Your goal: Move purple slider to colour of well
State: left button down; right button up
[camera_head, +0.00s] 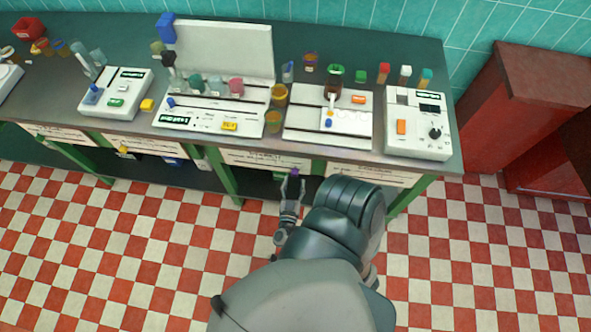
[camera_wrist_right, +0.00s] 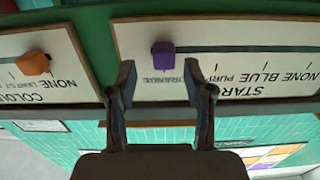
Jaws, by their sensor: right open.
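The purple slider (camera_head: 295,171) shows as a small spot at the table's front edge in the head view. In the right wrist view the purple slider (camera_wrist_right: 163,55) sits on a white label strip (camera_wrist_right: 225,45) with upside-down words. It is beside a word that seems to read ORANGE; BLUE and NONE lie farther right. My right gripper (camera_head: 291,185) is just below the slider in the head view. Its open fingers (camera_wrist_right: 160,88) straddle the slider's column in the wrist view, apart from it. I cannot tell which part is the well. My left gripper is out of view.
An orange slider (camera_wrist_right: 33,63) sits on a neighbouring strip. White devices stand on the dark table (camera_head: 105,32), among them one with a dark knob (camera_head: 435,133) at right and one with a brown part (camera_head: 332,90). A red cabinet (camera_head: 500,110) stands right. The checkered floor in front is clear.

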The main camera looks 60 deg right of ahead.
jog(key=v, duration=0.8)
jog(key=shift+s+a, duration=0.1)
jog(key=shift+a, duration=0.05)
jog(key=w+a+f+n+t+y, duration=0.7)
jog(key=w+a+f+y, duration=0.1)
jog(key=f+y, duration=0.1)
jog(key=s+a+f+n+g+y, duration=0.35)
jog(key=a+f+n+y, duration=0.3)
jog(key=f, duration=0.45)
jog(key=s+d+f+n+g, duration=0.1)
jog(key=s+f+g, duration=0.3)
jog(key=s, duration=0.5)
jog(key=s+d+f+n+g+y, duration=0.1)
jog(key=s+d+f+g, duration=0.2)
jog(key=s+f+g, duration=0.2)
jog(key=s+f, duration=0.3)
jog(key=s, duration=0.1)
jog(key=shift+s+d, duration=0.35)
jog(key=shift+s, duration=0.05)
